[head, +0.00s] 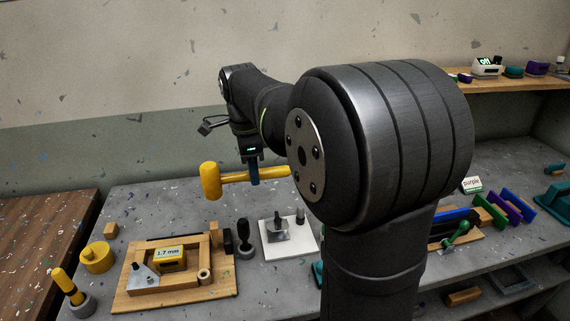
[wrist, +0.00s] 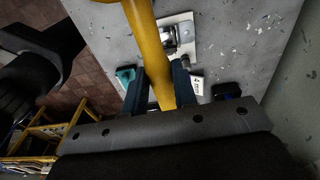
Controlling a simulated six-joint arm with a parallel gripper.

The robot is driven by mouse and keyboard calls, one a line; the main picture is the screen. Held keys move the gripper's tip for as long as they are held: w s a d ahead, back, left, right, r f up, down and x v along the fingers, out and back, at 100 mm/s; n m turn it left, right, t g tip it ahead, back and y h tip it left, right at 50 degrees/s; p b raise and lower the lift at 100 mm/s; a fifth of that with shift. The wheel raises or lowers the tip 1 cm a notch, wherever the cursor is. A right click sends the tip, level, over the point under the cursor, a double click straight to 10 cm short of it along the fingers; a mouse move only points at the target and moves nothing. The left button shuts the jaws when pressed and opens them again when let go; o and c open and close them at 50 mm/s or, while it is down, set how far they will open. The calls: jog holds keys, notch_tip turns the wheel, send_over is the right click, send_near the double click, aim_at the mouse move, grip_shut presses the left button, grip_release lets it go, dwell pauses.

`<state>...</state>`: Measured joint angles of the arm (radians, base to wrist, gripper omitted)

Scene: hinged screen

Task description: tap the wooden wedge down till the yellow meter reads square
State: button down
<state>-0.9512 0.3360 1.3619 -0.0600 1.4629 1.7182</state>
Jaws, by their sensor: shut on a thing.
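My gripper (head: 254,172) is shut on the handle of a yellow mallet (head: 210,181), held above the bench with its head pointing left. In the wrist view the yellow handle (wrist: 148,40) runs between the dark blue fingers (wrist: 160,85). The yellow meter (head: 170,259) sits inside a wooden frame (head: 212,242) on a wooden board (head: 228,288), front left of the mallet. Its display seems to read 1.7 and a short, unclear word. A grey triangular plate (head: 142,277) lies at the frame's left corner. I cannot tell which wooden piece is the wedge.
A white plate with a metal fixture (head: 282,246) and a dark upright tool (head: 244,236) stand right of the board. A yellow pot (head: 97,257) and a yellow-handled tool (head: 70,288) stand left. My own arm hides much of the middle bench. Colored panels (head: 506,206) stand right.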

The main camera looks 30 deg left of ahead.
jog(key=shift+s+a, duration=0.4)
jog(key=shift+s, duration=0.25)
jog(key=shift+f, duration=1.95)
jog(key=shift+f, duration=0.25)
